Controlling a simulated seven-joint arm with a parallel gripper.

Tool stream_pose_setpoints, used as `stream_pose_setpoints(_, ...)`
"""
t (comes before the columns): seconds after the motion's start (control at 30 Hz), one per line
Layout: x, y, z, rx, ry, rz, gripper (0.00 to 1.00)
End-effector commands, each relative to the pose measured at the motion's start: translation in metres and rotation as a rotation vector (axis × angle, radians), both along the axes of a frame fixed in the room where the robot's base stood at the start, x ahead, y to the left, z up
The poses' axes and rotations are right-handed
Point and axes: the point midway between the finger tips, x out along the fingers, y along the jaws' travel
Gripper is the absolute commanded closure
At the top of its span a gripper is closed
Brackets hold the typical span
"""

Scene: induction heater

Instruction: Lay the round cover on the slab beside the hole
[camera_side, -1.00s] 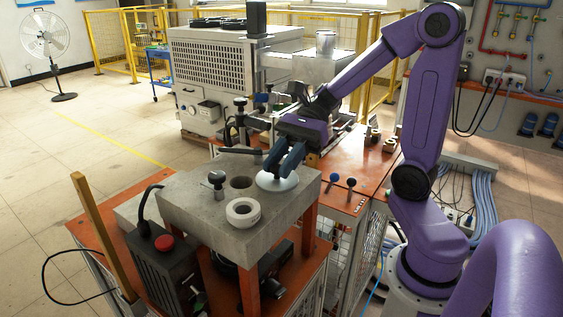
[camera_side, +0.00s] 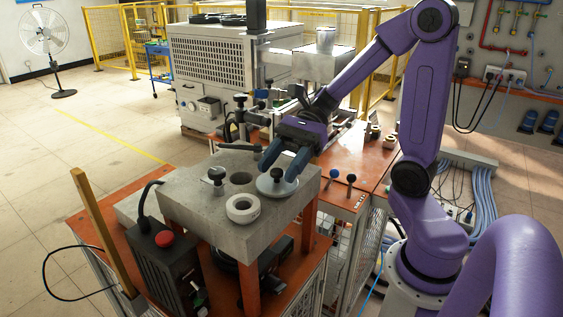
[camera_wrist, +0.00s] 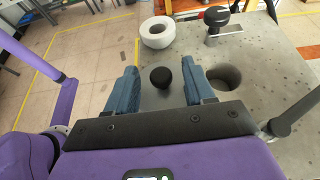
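The round cover (camera_side: 286,188), a pale grey disc with a dark knob, lies flat on the concrete slab (camera_side: 195,217), to the right of the open hole (camera_side: 241,179). In the wrist view the cover's black knob (camera_wrist: 161,77) shows between my fingers, with the hole (camera_wrist: 223,77) to its right. My gripper (camera_side: 278,172) is open over the cover. Its two blue fingers stand on either side of the knob, with a gap to it on both sides in the wrist view (camera_wrist: 160,85). Part of the disc is hidden behind the gripper body in the wrist view.
A thick white ring (camera_side: 243,209) sits on the slab in front of the hole. A black-knobbed clamp (camera_side: 217,178) stands left of the hole. Two knobbed pins (camera_side: 342,178) stand on the orange table at right. An upright wooden post (camera_side: 95,220) is at left.

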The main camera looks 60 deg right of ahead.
Motion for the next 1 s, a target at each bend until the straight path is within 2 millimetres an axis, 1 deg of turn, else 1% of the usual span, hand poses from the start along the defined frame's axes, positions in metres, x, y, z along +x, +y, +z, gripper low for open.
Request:
stream_pose_setpoints(0.27, 0.000, 0.000, 0.000, -0.003, 0.004, -0.002, 0.48)
stream_pose_setpoints(0.37, 0.000, 0.000, 0.005, -0.002, -0.001, -0.002, 0.48)
stream_pose_setpoints(0.43, 0.000, 0.000, 0.013, -0.003, -0.005, -0.001, 0.48)
stream_pose_setpoints(0.67, 0.001, -0.043, 0.029, -0.001, 0.000, -0.009, 0.48)
stream_pose_setpoints(0.7, 0.001, -0.051, 0.032, -0.003, 0.000, -0.008, 0.48)
stream_pose_setpoints(0.8, 0.000, -0.047, 0.055, -0.003, -0.009, 0.000, 0.48)
stream_pose_setpoints(0.9, 0.000, -0.047, 0.073, -0.003, -0.007, 0.000, 0.48)
stream_pose_setpoints(1.0, 0.000, -0.047, 0.086, -0.002, -0.004, 0.000, 0.48)
